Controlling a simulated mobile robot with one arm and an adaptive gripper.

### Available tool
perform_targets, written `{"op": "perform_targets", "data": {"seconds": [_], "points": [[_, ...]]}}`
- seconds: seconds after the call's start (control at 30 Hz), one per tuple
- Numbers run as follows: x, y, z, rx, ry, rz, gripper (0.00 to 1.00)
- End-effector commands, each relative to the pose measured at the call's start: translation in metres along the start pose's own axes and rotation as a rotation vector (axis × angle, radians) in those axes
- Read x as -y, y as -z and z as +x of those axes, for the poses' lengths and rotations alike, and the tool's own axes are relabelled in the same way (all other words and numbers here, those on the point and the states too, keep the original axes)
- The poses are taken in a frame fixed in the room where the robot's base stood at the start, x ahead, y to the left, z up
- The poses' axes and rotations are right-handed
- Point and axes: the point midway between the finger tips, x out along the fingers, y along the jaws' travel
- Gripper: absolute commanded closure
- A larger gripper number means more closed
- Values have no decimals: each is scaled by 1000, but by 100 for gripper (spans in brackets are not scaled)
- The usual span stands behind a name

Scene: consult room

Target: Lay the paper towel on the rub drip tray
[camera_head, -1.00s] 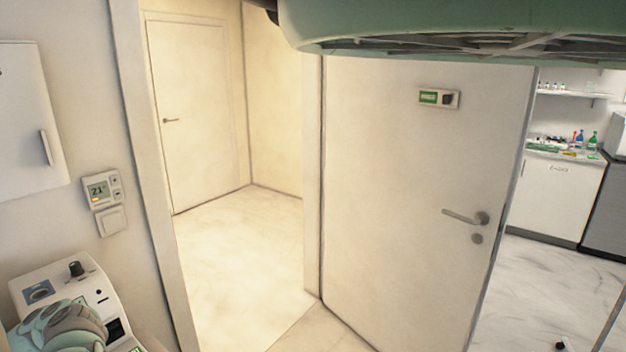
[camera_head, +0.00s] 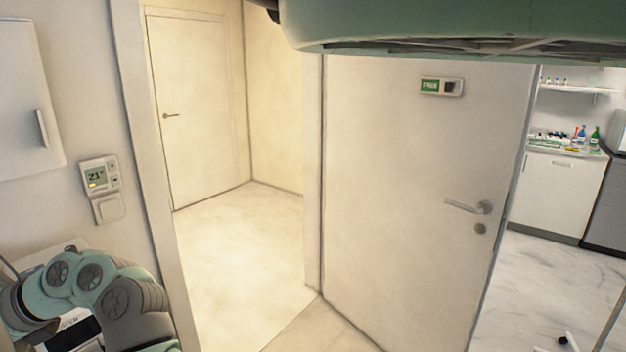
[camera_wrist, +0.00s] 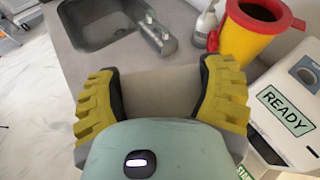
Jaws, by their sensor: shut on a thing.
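In the wrist view my gripper (camera_wrist: 161,95) has its two yellow ridged fingers closed on a pale beige, flat-looking piece (camera_wrist: 160,90), which looks like the paper towel. It is held above a grey counter; the fingers hide its side edges. I cannot make out the rub drip tray for certain. A white pump bottle (camera_wrist: 205,27) stands on the counter beyond the gripper. The head view shows my arm at the lower left, but not the gripper or the towel.
A dark sink (camera_wrist: 100,22) with a grey metal fitting (camera_wrist: 152,32) lies at the far left of the counter. A yellow bin with a red lid (camera_wrist: 248,38) and a white device marked READY (camera_wrist: 290,105) stand to the right. A white door (camera_head: 410,190) shows in the head view.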

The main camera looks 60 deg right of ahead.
Motion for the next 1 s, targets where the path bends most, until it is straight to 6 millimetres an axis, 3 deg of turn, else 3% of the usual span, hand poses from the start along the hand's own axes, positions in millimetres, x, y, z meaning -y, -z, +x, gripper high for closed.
{"op": "perform_targets", "data": {"seconds": [0.07,0.1,0.37,1.0], "points": [[-13,2,0,0,-6,-4,45],[-10,-14,-6,2,-7,-2,45],[-5,-55,-21,3,-16,0,45],[10,-183,-72,8,-24,-2,46]]}}
